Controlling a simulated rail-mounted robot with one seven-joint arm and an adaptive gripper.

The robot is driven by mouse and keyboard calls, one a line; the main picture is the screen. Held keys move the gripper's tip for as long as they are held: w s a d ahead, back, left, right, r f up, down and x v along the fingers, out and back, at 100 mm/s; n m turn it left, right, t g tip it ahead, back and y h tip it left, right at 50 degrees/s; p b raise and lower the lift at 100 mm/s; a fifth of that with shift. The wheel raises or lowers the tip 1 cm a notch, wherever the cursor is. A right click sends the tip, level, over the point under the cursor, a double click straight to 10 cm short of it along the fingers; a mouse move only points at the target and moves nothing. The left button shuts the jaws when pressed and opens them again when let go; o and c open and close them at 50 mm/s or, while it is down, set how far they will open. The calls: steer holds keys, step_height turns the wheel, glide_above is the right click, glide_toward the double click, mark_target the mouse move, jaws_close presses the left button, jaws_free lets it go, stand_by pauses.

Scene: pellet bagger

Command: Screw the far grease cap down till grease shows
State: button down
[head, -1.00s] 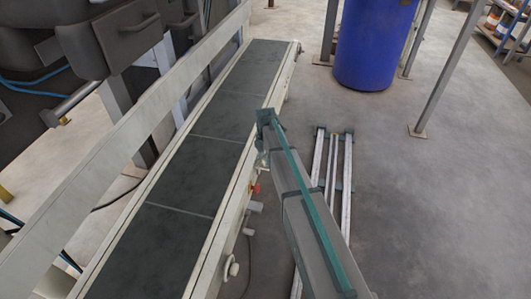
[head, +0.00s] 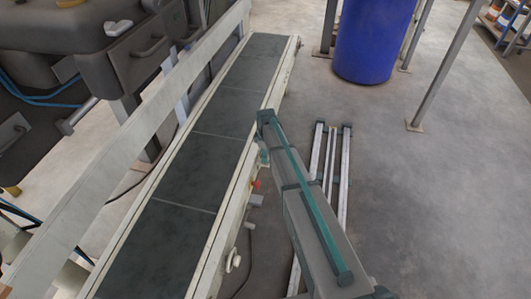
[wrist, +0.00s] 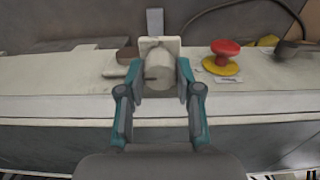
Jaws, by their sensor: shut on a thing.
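The far grease cap (wrist: 159,77) is a pale grey-white round cap in front of an upright cream plate on the conveyor's side. In the wrist view my gripper (wrist: 159,82) has its teal fingers on both sides of the cap and is shut on it. A small dark mark shows at the cap's left side. I see no grease around it, and its lower part and seat are hard to make out. In the head view my arm hides most of this spot. A second pale round fitting (head: 233,261) shows nearer on the same conveyor side.
A red stop button (wrist: 225,48) on a yellow base sits right of the cap, with a dark cable behind. A brown knob (wrist: 127,56) is close on the left. The conveyor belt (head: 190,180) runs alongside.

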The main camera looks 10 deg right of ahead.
steer(key=m+p, duration=0.1)
steer(key=m, duration=0.3)
steer(key=shift+r+m+p, duration=0.1)
steer(key=shift+m+p, duration=0.2)
steer(key=m+p, duration=0.1)
steer(key=m, duration=0.2)
steer(key=shift+m, duration=0.3)
steer(key=m, duration=0.3)
steer(key=shift+m+p, duration=0.3)
steer(key=shift+p, duration=0.05)
steer(key=shift+m+p, duration=0.3)
steer(key=shift+m, duration=1.7)
steer(key=c, duration=0.8)
jaws_free()
steer(key=shift+o, duration=0.2)
